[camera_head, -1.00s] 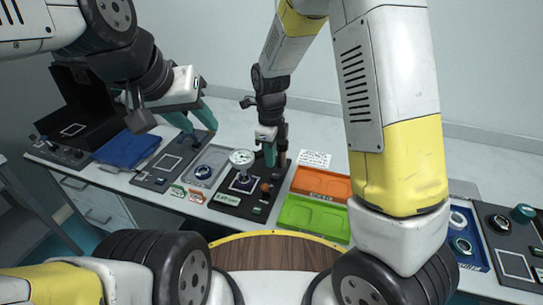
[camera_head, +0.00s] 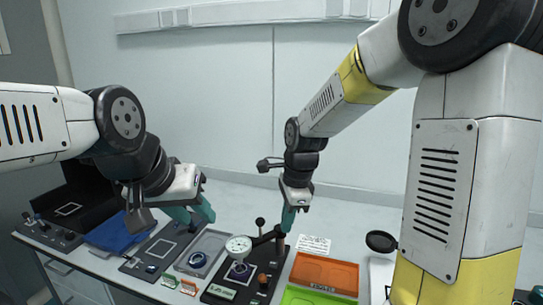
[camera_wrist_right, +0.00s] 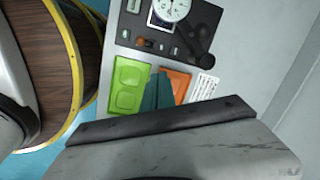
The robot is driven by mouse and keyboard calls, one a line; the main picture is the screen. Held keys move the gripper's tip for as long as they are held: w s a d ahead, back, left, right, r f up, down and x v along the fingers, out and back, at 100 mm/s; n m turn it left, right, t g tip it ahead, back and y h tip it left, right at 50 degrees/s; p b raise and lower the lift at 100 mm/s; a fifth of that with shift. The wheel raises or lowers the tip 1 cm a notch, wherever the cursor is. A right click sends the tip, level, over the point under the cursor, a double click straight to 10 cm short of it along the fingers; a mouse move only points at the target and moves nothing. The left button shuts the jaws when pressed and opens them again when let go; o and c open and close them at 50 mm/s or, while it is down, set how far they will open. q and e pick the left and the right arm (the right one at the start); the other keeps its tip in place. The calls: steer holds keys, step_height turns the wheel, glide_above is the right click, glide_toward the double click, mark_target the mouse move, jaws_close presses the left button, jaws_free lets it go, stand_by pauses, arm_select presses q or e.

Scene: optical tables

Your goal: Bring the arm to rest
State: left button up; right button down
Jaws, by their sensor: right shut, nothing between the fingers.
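My right gripper (camera_head: 288,222) points down with its teal fingers together and empty, in front of or above the back of a black base plate with a white round dial gauge (camera_head: 238,248). In the right wrist view its fingers (camera_wrist_right: 157,92) show over the green tray (camera_wrist_right: 128,84) and orange tray (camera_wrist_right: 178,82); I cannot tell its exact height. My left gripper (camera_head: 192,212) hangs at the left above the row of stations, its two teal fingers apart and nothing seen between them.
An orange tray (camera_head: 325,272) and green tray (camera_head: 300,297) lie right of the gauge plate. A printed white sheet (camera_head: 313,244) lies behind them. A blue cloth-like item (camera_head: 118,232) and a black open box (camera_head: 85,205) are at the left. The wall (camera_head: 230,90) stands behind the table.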

steer(key=s+d+r+n+t, duration=0.5)
steer(key=s+d+r+n, duration=0.5)
steer(key=s+r+n, duration=0.2)
steer(key=s+n, duration=0.2)
steer(key=n, duration=0.2)
steer(key=shift+s+d+r+y, duration=0.2)
steer(key=shift+s+r+y, duration=0.1)
